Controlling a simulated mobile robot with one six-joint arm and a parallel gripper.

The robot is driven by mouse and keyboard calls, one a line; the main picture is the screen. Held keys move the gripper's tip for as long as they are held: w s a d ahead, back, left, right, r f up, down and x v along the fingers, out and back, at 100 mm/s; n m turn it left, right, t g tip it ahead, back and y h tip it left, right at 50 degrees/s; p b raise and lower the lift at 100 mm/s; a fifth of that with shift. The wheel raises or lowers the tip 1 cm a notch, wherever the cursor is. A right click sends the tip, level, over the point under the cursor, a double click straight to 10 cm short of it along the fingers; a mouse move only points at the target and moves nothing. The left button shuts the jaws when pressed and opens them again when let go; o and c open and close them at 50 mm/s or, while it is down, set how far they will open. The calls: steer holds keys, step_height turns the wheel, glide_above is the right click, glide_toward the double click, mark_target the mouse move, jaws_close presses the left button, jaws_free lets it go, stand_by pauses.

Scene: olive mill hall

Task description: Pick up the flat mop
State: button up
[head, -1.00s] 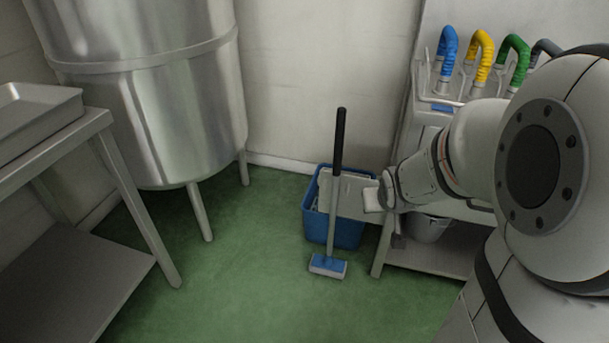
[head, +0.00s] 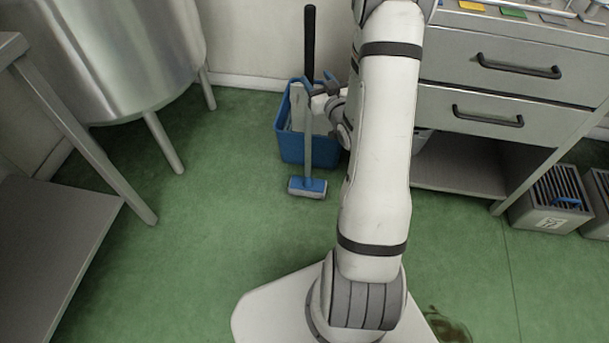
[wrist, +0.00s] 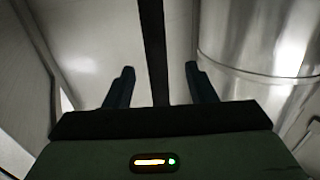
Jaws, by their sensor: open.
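The flat mop (head: 308,150) stands upright on the green floor, with a black upper handle, a grey lower pole and a blue head with a pale pad. It stands in front of a blue bucket (head: 290,148). My gripper (head: 320,86) is at the mop's pole, near the lower end of the black part. In the wrist view the dark handle (wrist: 153,50) runs between the two open fingers of my gripper (wrist: 160,82), with a gap on each side. The fingers do not appear to touch it.
A steel tank (head: 130,60) on legs stands at the left, beside a steel table (head: 75,120). A drawer cabinet (head: 510,75) is at the right, with grey crates (head: 552,200) on the floor beside it. A dark stain (head: 448,325) marks the floor. The middle floor is clear.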

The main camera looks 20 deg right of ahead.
mark_target(311, 67)
steer(key=w, duration=0.2)
steer(key=w+b, duration=0.1)
steer(key=w, duration=0.4)
steer(key=shift+d, duration=0.3)
steer(key=shift+r, duration=0.1)
steer(key=shift+c, duration=0.3)
steer(key=c, duration=0.9)
steer(key=shift+c, duration=0.3)
steer(key=shift+r, duration=0.1)
